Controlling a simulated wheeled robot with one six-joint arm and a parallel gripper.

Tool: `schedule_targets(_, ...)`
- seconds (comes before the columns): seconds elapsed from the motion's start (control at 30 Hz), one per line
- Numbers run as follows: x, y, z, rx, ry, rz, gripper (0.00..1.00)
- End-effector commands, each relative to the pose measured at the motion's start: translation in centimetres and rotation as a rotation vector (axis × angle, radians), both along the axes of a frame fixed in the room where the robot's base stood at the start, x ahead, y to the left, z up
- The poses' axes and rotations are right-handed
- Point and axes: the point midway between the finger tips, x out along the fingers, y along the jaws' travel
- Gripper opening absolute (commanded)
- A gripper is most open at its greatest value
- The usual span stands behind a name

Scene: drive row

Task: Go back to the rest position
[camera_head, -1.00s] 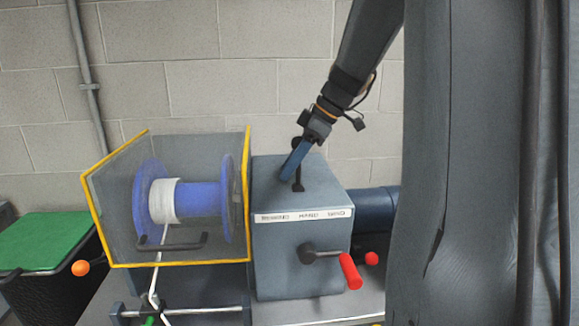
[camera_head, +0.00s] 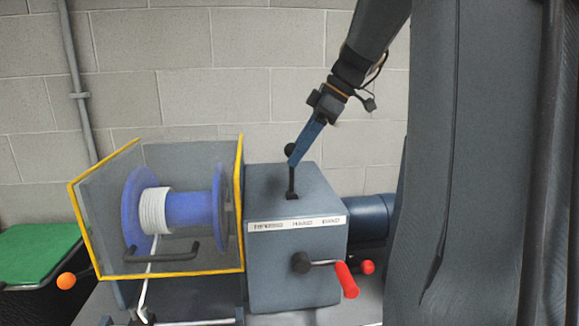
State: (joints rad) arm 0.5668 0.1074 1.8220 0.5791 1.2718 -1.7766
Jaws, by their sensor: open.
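My gripper (camera_head: 294,160) is at the end of my arm, which comes down from the upper right. Its blue fingers are seen nearly edge-on and overlap the upper part of a black lever (camera_head: 292,183) with a round black knob. I cannot tell whether they touch it. The fingers are open, with nothing seen held between them. The lever stands upright from a slot on top of a grey gearbox (camera_head: 290,268), which carries a white label strip with three words.
Left of the gearbox, a yellow-edged clear guard (camera_head: 240,205) covers a blue spool (camera_head: 190,208) with white rope. A red-handled crank (camera_head: 346,280) sticks out of the gearbox front. An orange ball knob (camera_head: 66,281) is at lower left. A block wall stands behind.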

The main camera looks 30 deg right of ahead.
Motion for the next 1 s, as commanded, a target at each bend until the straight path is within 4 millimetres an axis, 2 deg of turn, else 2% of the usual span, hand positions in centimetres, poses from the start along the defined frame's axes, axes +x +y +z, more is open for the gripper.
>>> schedule_targets(0.2,-0.3,-0.5,0.9,0.0,0.001,0.001,0.48)
schedule_targets(0.73,-0.4,-0.5,1.2,0.0,0.001,0.001,0.48)
schedule_targets(0.87,-0.8,-0.5,2.8,-0.001,0.001,0.0,0.48)
schedule_targets(1.0,-1.5,-0.5,5.3,-0.001,0.001,0.0,0.48)
